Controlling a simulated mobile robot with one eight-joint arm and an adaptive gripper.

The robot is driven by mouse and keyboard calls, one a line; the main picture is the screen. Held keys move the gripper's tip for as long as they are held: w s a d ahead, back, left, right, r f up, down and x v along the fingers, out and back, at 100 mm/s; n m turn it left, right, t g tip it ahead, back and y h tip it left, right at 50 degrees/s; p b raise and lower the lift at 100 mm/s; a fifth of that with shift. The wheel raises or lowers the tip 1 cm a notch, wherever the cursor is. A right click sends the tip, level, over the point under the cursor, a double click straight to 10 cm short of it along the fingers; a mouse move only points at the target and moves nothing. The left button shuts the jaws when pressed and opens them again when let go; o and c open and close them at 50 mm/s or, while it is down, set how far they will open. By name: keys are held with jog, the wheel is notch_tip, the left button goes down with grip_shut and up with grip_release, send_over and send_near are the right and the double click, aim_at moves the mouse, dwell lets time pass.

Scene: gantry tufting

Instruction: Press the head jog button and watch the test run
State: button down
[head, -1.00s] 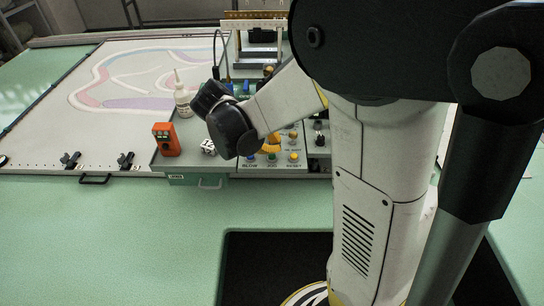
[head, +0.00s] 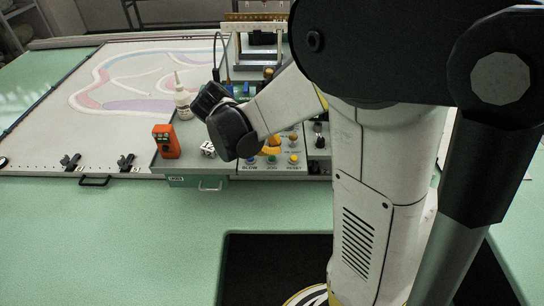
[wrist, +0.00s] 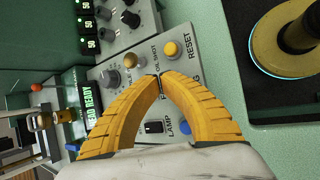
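My gripper (wrist: 160,76) has yellow ribbed fingers whose tips meet, with nothing visible between them. It is over the sloped grey control panel (wrist: 134,46), at its lower button row. The yellow RESET button (wrist: 171,48) and the blue BLOW button (wrist: 185,128) show on either side. A green display (wrist: 92,104) reads HEAD READY.
An orange device (head: 166,141), a white bottle (head: 182,100) and a black-and-white cube (head: 208,149) stand left of the panel. A patterned cloth (head: 130,75) lies on the frame at left. Lamp and other knobs crowd the panel.

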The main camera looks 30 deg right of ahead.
aim_at(274, 157)
jog(key=shift+f+b, duration=0.4)
jog(key=shift+f, duration=0.05)
jog(key=shift+f+b, duration=0.45)
jog(key=shift+f, duration=0.05)
dwell(0.7)
dwell(0.4)
jog(key=shift+r+p, duration=0.75)
jog(key=shift+r, duration=0.2)
notch_tip(274, 157, up, 5)
jog(key=p, duration=0.4)
dwell(0.5)
